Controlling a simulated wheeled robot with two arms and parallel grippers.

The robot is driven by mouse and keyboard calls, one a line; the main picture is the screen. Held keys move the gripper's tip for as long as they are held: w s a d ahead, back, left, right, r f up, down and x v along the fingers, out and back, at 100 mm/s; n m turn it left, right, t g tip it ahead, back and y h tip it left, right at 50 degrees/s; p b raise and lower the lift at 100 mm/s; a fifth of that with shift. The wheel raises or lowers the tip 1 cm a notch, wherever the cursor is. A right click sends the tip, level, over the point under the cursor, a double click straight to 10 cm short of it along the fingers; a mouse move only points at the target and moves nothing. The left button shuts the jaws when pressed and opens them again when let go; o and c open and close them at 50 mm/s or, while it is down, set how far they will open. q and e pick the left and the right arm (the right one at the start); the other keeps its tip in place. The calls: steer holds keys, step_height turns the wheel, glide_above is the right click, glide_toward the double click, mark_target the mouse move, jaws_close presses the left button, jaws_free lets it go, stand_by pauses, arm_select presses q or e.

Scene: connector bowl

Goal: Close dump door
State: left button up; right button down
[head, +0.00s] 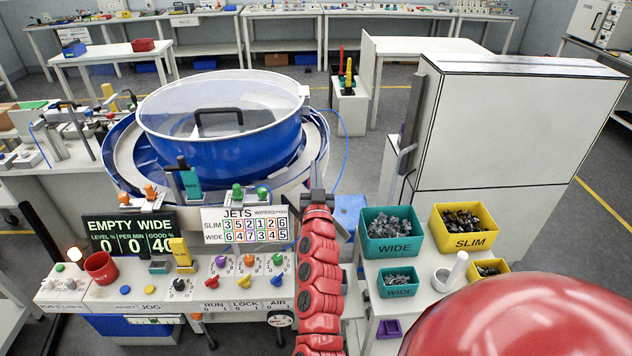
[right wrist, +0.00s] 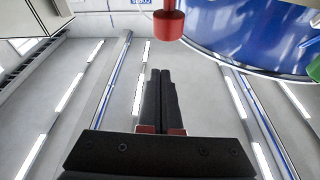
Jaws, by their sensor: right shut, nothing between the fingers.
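The blue feeder bowl (head: 215,139) with a clear lid and a black handle stands at centre left. It also shows at the upper right of the right wrist view (right wrist: 235,30). I cannot make out for sure which part is the dump door. My right gripper (head: 317,175) is up beside the bowl's right front edge, with its fingers shut and empty. In the right wrist view the shut fingers (right wrist: 160,75) point up, below and apart from a red cylindrical knob (right wrist: 169,22) near the bowl. My left gripper is not in view.
A control panel (head: 130,292) with knobs and a red cup (head: 101,267) is in front of the bowl. Teal (head: 391,248) and yellow (head: 440,238) bins of connectors stand to the right of my right arm. A large white cabinet (head: 500,130) stands behind them.

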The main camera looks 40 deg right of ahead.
steer(key=f, duration=0.4)
steer(key=shift+a+p, duration=0.2)
steer(key=shift+p, duration=0.2)
